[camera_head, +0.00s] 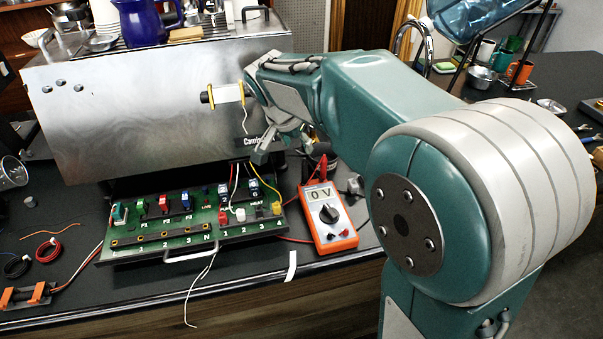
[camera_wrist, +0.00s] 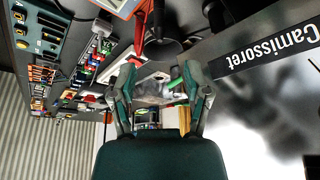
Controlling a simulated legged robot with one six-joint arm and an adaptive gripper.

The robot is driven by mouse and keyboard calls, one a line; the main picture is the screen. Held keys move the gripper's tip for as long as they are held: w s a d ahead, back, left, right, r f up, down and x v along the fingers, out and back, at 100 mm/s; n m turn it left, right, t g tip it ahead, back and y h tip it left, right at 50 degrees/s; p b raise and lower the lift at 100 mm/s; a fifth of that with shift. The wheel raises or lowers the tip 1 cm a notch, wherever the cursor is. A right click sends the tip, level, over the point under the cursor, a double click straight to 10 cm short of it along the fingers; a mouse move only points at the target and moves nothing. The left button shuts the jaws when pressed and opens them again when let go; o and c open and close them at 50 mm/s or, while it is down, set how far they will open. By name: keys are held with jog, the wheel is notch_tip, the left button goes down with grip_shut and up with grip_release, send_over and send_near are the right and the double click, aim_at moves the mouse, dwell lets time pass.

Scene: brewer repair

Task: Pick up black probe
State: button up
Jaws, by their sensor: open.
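My gripper (camera_head: 280,148) hangs in front of the steel brewer's lower right, above the board and left of the multimeter. In the wrist view my gripper (camera_wrist: 160,72) shows its two fingers spread apart with nothing held between them. The orange multimeter (camera_head: 328,214) lies on the counter and reads 0 V. A dark round object (camera_wrist: 162,48) shows just beyond the fingertips in the wrist view, with a red piece beside it. I cannot clearly pick out the black probe; it may be hidden by my gripper or too small to tell.
The green circuit board (camera_head: 190,226) with switches and wires sits left of the multimeter. The steel brewer (camera_head: 150,105) stands behind it. Red and black wire coils (camera_head: 48,250) lie at left. The counter's front edge is near, with a white strip (camera_head: 291,266) there.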

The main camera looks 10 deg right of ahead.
aim_at(303, 162)
jog(key=x, duration=0.4)
jog(key=shift+d, duration=0.15)
jog(key=shift+a+x, duration=0.15)
jog(key=shift+x, duration=1.25)
jog(key=shift+a+x, duration=0.1)
jog(key=shift+x, duration=1.3)
grip_shut()
